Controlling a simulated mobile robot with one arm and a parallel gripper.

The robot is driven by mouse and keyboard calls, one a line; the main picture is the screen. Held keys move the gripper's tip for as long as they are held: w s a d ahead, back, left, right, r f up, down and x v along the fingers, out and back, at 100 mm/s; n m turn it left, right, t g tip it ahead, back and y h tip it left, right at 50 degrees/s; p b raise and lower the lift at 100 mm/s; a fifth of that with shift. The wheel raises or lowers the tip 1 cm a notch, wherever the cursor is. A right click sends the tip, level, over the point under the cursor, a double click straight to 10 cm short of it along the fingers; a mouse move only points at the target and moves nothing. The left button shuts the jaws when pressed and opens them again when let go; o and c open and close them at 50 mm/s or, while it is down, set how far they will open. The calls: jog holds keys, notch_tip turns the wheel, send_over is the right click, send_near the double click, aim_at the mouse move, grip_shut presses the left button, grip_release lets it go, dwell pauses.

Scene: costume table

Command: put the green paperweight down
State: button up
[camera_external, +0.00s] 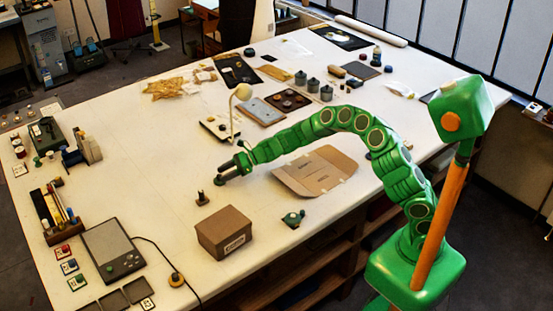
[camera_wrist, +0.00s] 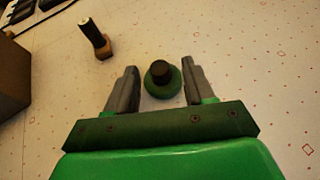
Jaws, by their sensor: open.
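The green paperweight (camera_wrist: 164,90), a round green base with a dark knob on top, stands upright on the pale table in the wrist view. It sits between the two grey fingers of my gripper (camera_wrist: 160,68), which are open with a visible gap on both sides. In the external view my gripper (camera_external: 232,170) is low over the middle of the table, and the paperweight (camera_external: 219,181) shows only as a small dark shape at its fingertips.
A small dark-handled stamp (camera_wrist: 94,34) stands close by on the left, also in the external view (camera_external: 202,197). A cardboard box (camera_external: 223,232) stands nearer the front edge. A flattened cardboard sheet (camera_external: 315,172) lies to the right.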

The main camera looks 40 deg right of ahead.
jog(key=v, duration=1.1)
jog(key=shift+s+d, duration=0.1)
jog(key=shift+d, duration=0.05)
